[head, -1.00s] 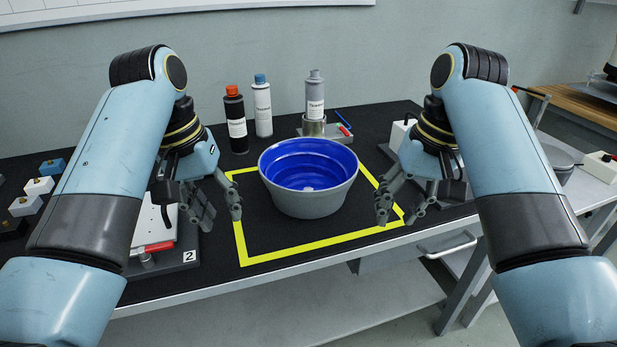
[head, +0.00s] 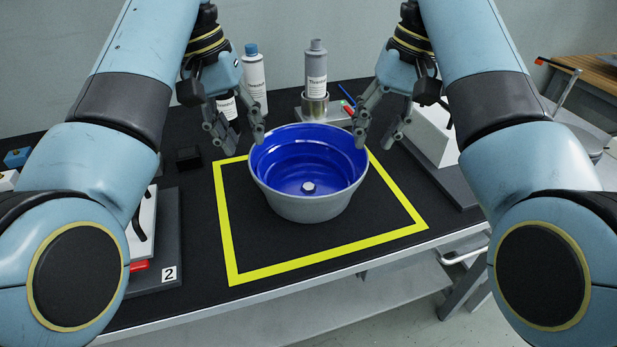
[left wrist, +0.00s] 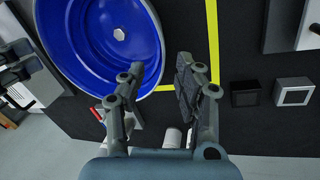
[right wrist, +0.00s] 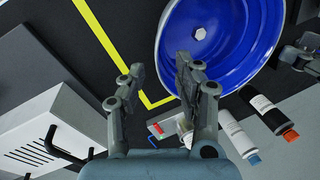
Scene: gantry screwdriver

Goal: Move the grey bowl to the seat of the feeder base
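The grey bowl (head: 310,205) has a blue inside with a small pale hub at its centre. It stands upright inside a yellow outline on the black bench top. My left gripper (head: 237,130) is open near its left back rim; in the left wrist view (left wrist: 160,75) one finger overlaps the bowl's inside and the other is outside. My right gripper (head: 378,128) is open near its right back rim, its fingers likewise on either side of the rim in the right wrist view (right wrist: 160,70). Neither visibly grips it. I cannot tell which thing is the feeder base.
A blue-capped bottle (head: 254,78) and a grey can (head: 316,72) stand behind the bowl. A white block (head: 432,135) is on the right, and a plate marked 2 (head: 168,268) on the left. The front of the yellow outline (head: 320,258) is clear.

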